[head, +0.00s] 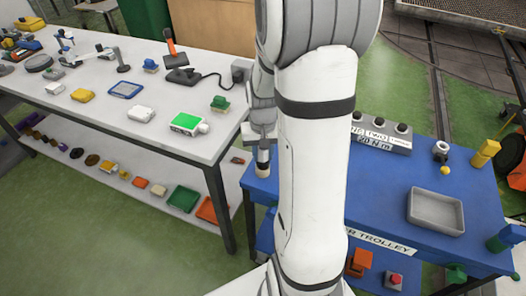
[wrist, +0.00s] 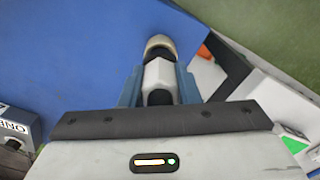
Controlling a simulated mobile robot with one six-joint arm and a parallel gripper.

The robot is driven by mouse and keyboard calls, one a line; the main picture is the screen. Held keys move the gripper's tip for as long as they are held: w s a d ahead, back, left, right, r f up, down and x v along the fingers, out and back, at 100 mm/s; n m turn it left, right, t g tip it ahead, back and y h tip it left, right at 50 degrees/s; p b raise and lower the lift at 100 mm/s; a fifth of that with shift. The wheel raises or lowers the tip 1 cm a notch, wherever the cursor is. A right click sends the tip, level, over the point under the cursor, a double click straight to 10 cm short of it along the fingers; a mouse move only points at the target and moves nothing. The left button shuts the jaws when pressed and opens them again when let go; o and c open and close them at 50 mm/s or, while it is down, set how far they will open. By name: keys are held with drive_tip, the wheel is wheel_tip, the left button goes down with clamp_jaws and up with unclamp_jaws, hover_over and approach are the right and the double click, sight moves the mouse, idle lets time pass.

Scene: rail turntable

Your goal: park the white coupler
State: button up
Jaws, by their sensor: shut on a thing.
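My gripper (head: 262,142) hangs at the left end of the blue trolley, partly behind my own arm in the head view. In the wrist view my gripper (wrist: 159,88) is shut on a white coupler (wrist: 158,73) with dark bands and a tan end, held between two blue-grey fingers. The tan end points away from my wrist, over the blue top. In the head view the held coupler (head: 262,155) points down near the trolley's left edge; I cannot tell whether it touches. A grey holder (head: 383,133) with dark round tops, labelled ONE and TWO, stands at the trolley's back.
A white table (head: 165,85) with several items stands left. The trolley's middle is partly hidden by my arm.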

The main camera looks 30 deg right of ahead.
drive_tip(key=shift+f+b, duration=0.5)
drive_tip(key=shift+f, duration=0.2)
drive_tip(key=o, duration=1.1)
drive_tip(key=shift+o, duration=0.2)
drive_tip(key=shift+r, duration=0.1)
drive_tip(key=shift+r, duration=3.85)
